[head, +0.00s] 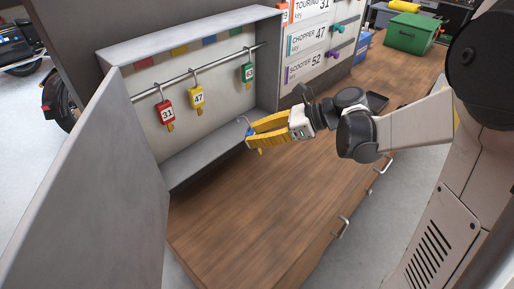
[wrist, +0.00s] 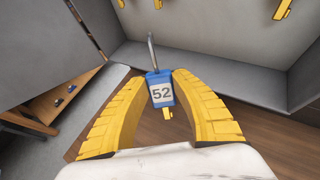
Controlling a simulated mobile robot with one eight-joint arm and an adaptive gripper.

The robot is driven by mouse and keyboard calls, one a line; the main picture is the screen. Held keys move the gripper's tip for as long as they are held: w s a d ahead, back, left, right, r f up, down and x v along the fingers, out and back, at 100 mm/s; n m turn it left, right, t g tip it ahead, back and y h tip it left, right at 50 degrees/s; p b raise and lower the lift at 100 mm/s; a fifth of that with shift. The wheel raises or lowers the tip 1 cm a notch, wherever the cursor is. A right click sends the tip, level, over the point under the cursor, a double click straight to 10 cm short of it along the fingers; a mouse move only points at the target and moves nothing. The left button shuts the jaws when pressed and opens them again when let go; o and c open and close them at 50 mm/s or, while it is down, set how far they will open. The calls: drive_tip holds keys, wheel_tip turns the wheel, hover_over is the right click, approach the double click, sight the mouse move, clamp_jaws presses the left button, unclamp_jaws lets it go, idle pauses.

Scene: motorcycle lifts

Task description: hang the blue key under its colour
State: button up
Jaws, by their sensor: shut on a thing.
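The blue key (head: 249,131), a blue tag with a hook on top, is in my gripper (head: 262,133), just in front of the open key cabinet. In the wrist view the blue key (wrist: 160,86) reads 52, with its hook pointing up and away, and the yellow fingertips (wrist: 160,80) close on its sides. The cabinet has a rail (head: 216,65) under coloured patches: red (head: 143,63), yellow (head: 179,50), blue (head: 209,40) and green (head: 237,31). The red key 31 (head: 167,112), yellow key 47 (head: 197,97) and green key (head: 247,73) hang there. The rail under the blue patch is bare.
The cabinet's grey door (head: 95,190) stands open at the left. The wooden bench top (head: 260,205) is clear in front. A label board (head: 315,45) with hooks stands right of the cabinet, and a green box (head: 411,34) is farther back.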

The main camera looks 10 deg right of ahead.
drive_tip(key=s+d+r+m+t+h+p, duration=0.2)
drive_tip(key=d+r+m+t+p, duration=0.15)
drive_tip(key=r+m+t, duration=0.65)
drive_tip(key=shift+w+a+r+n+g+b, duration=0.15)
drive_tip(key=shift+w+a+r+n+b, duration=0.3)
drive_tip(key=shift+w+a, duration=1.4)
drive_tip(key=shift+w+a+r+n+g+b, duration=0.15)
drive_tip(key=shift+w+a+n, duration=0.75)
drive_tip(key=shift+w, duration=1.8)
drive_tip(key=shift+w+a+r+n+g+b, duration=0.1)
drive_tip(key=shift+w+a+r+n+b, duration=0.2)
drive_tip(key=shift+w+a, duration=1.65)
drive_tip(key=shift+w+d+f+b, duration=0.3)
drive_tip(key=shift+f+b, duration=0.2)
drive_tip(key=shift+f, duration=0.1)
drive_tip(key=o, duration=1.1)
